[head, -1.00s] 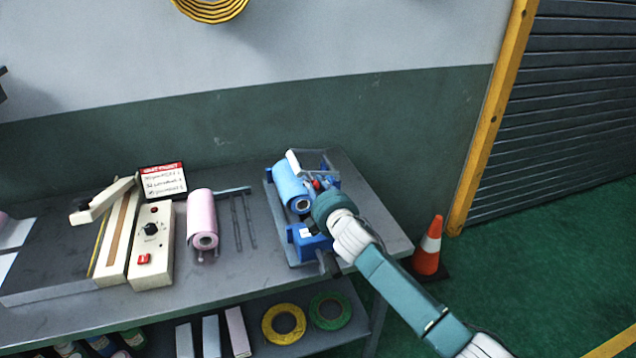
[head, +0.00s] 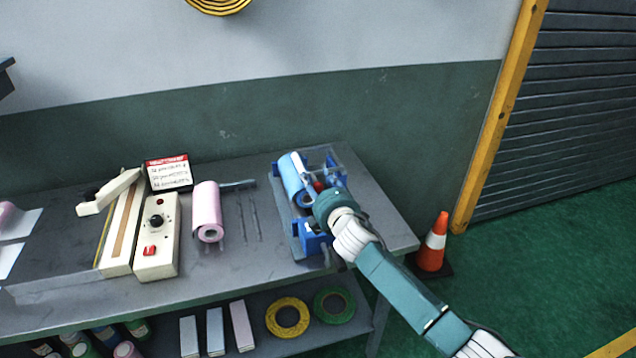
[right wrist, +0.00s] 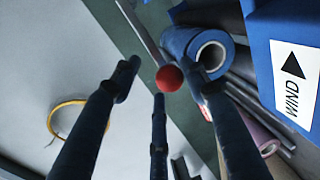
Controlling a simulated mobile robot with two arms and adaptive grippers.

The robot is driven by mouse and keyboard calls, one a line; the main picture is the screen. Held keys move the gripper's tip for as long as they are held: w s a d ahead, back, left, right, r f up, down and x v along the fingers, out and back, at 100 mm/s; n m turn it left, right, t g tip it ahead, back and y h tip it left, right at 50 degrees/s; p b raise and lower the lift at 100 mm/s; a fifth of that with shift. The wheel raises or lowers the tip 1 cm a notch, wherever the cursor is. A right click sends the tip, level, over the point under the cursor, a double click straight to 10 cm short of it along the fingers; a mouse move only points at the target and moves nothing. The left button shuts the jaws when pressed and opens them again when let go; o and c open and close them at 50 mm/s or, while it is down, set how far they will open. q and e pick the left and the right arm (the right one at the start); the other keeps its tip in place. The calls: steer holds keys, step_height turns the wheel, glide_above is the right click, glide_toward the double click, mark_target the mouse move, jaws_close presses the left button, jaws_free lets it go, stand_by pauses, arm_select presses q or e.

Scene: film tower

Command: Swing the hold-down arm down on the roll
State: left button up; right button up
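A blue roll (head: 292,180) lies in a blue stand (head: 307,238) at the right end of the table. In the right wrist view the roll (right wrist: 205,50) shows its hollow white end. A red ball knob (right wrist: 168,78), seemingly the hold-down arm's, is between the spread fingers of my right gripper (right wrist: 160,80). The knob (head: 318,186) shows beside the roll in the head view. My right gripper (head: 324,191) is open; whether it touches the knob I cannot tell. Its wrist hides part of the stand and arm. My left gripper is out of view.
A pink roll (head: 207,208), a cream control box (head: 157,237), a sealer (head: 120,226) and a sign (head: 170,174) stand left on the table (head: 240,275). Tape rolls lie on the lower shelf. An orange cone (head: 433,243) stands on the floor at right.

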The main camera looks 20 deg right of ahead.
steer(key=shift+s+d, duration=0.1)
steer(key=shift+s, duration=0.05)
steer(key=s+r, duration=0.2)
steer(key=s, duration=0.9)
steer(key=shift+s+d, duration=0.15)
steer(key=shift+s, duration=0.15)
